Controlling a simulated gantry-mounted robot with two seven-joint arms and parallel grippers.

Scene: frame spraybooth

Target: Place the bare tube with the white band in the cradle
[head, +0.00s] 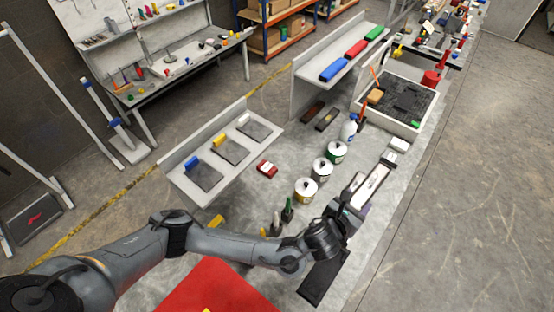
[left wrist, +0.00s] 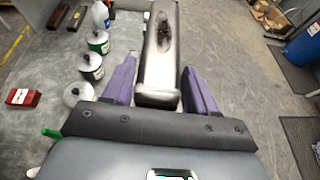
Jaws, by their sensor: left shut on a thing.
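My left gripper (head: 352,206) is shut on a long pale metallic tube (head: 371,186), which points away from the gripper toward the upper right. In the left wrist view the tube (left wrist: 160,55) lies between the two purple fingers (left wrist: 160,92). It has a pale end near the palm and a dark mark farther along; I cannot tell whether its underside touches the bench. I cannot tell for sure which thing is the cradle. Three dark pads, one with a white block (head: 244,120), one yellow (head: 219,140) and one blue (head: 191,163), are on a low shelf. My right gripper is not in view.
Three cans (head: 305,189) stand in a row left of the tube, with a spray bottle (head: 348,129) behind. A red box (head: 266,169) lies nearby. A dark-lined tray (head: 414,128) stands farther back. A dark slab (head: 322,279) is by my wrist. Bare floor lies right.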

